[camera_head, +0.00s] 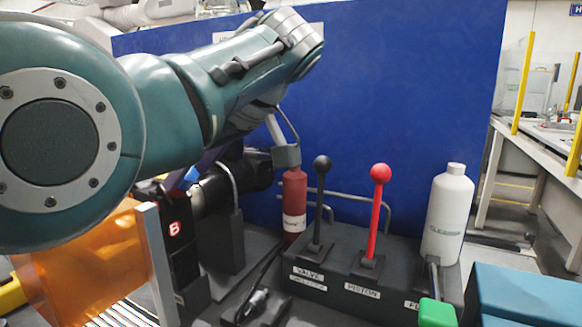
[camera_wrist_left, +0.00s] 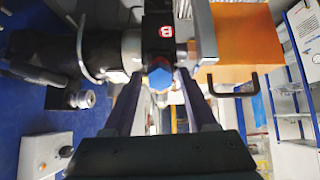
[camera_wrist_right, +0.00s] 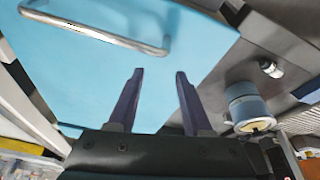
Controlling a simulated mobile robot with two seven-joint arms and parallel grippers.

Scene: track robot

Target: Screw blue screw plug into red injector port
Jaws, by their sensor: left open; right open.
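The blue screw plug (camera_wrist_left: 160,77) shows its hexagonal head in the left wrist view, in front of a black block with a red B label (camera_wrist_left: 166,31). My left gripper (camera_wrist_left: 160,74) is open, with one fingertip on each side of the plug; I cannot tell whether they touch it. In the head view a small blue patch (camera_head: 191,174), probably the plug, shows under my left arm, which hides most of that area. My right gripper (camera_wrist_right: 159,72) is open and empty, away from the plug.
An orange translucent box (camera_head: 85,262) stands at the left. A red bottle (camera_head: 293,205), a black lever (camera_head: 320,200), a red lever (camera_head: 378,210) and a white bottle (camera_head: 447,215) stand right of my left arm. A light-blue surface with a metal handle (camera_wrist_right: 95,33) faces my right gripper.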

